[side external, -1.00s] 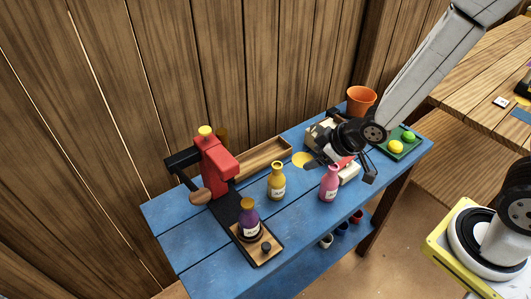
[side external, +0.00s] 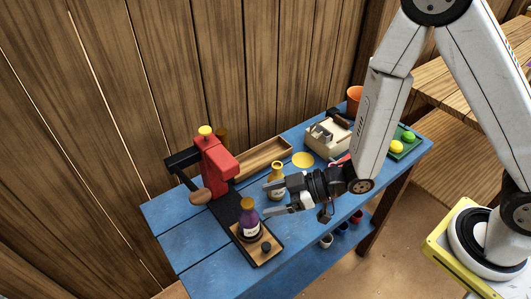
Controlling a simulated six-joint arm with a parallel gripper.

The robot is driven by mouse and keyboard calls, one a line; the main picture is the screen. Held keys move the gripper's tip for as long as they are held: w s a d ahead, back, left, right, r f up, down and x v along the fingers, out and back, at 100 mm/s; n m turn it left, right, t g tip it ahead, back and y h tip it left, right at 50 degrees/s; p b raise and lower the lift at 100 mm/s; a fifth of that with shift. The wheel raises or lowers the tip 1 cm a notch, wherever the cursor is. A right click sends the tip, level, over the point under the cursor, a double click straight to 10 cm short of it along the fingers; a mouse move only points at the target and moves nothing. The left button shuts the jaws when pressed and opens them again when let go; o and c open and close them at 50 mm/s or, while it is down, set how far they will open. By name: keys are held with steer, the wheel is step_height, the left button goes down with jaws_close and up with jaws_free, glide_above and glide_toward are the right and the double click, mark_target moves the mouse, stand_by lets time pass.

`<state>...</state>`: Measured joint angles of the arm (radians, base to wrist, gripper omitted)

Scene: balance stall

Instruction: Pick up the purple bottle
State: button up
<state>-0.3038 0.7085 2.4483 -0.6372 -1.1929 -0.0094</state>
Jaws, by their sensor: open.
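The purple bottle (side external: 249,224) stands upright at the front left of the blue table. It has an orange cap and a pale label, and it stands on a small wooden board with a black knob. My gripper (side external: 266,198) is open, with its two fingers pointing left toward the purple bottle. The fingers look apart from the bottle, just to its right, with nothing between them. A yellow bottle (side external: 277,170) is partly hidden behind my gripper. The pink bottle is hidden behind my arm.
A red press with a black arm (side external: 215,165) stands just behind the purple bottle. A wooden tray (side external: 263,158), a yellow disc (side external: 302,160) and a beige box (side external: 327,140) lie toward the back. A green tray (side external: 412,150) with round fruit is at right.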

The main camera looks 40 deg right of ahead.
mark_target(250, 202)
steer(key=shift+x, duration=1.3)
steer(key=shift+x, duration=2.55)
steer(key=shift+w+d, duration=0.1)
jaws_close()
